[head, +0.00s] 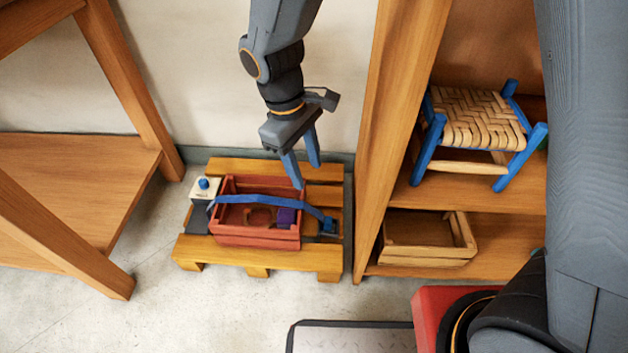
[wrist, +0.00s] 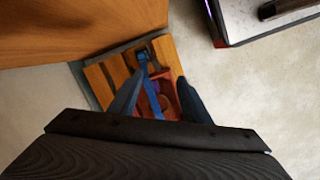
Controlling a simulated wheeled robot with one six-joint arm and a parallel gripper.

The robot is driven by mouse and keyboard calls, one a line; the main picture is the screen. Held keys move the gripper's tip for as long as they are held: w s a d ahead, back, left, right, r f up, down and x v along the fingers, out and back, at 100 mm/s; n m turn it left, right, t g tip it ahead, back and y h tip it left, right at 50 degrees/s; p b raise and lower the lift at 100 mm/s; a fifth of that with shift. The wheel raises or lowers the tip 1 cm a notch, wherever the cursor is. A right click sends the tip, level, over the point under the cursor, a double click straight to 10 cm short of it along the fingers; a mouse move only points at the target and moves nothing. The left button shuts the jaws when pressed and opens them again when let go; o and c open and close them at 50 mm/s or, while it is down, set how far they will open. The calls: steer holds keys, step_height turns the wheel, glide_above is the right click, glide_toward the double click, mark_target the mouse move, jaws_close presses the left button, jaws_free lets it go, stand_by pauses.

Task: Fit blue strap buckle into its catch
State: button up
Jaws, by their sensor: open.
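A blue strap (head: 262,201) runs from a pale block with a blue knob (head: 204,187) across the top of a red crate (head: 257,236) to the pallet's right side. Its blue buckle end (head: 328,224) is by a small dark-blue catch (head: 331,236); I cannot tell whether they are joined. My gripper (head: 307,176) is open and empty, pointing down above the crate's back right. In the wrist view the strap (wrist: 152,94) shows between my fingers (wrist: 158,80), leading to the buckle and catch area (wrist: 143,56).
The crate stands on a slatted wooden pallet (head: 258,258) holding brown and purple items (head: 286,217). A wooden shelf at right holds a woven blue-legged stool (head: 480,122) and an empty wooden tray (head: 427,238). A wooden table (head: 70,180) is at left.

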steer(key=s+d+r+m+y, duration=0.2)
steer(key=s+r+m, duration=0.3)
steer(key=s+r, duration=0.8)
steer(key=shift+s+d+m+y, duration=0.2)
steer(key=shift+s+m+y, duration=0.2)
steer(key=shift+s+y, duration=0.7)
steer(key=shift+s+r, duration=0.1)
steer(key=d+r+m+h+p, duration=0.1)
steer(key=d+r+m+p, duration=0.2)
steer(key=d+r+p, duration=0.7)
steer(key=d+r+m+h+p, duration=0.1)
steer(key=d+r+m+p, duration=0.2)
steer(key=d+r+p, duration=0.7)
step_height(320, 180, up, 6)
steer(key=p, duration=1.3)
steer(key=shift+s+d, duration=0.15)
steer(key=shift+d, duration=0.15)
steer(key=shift+a, duration=0.1)
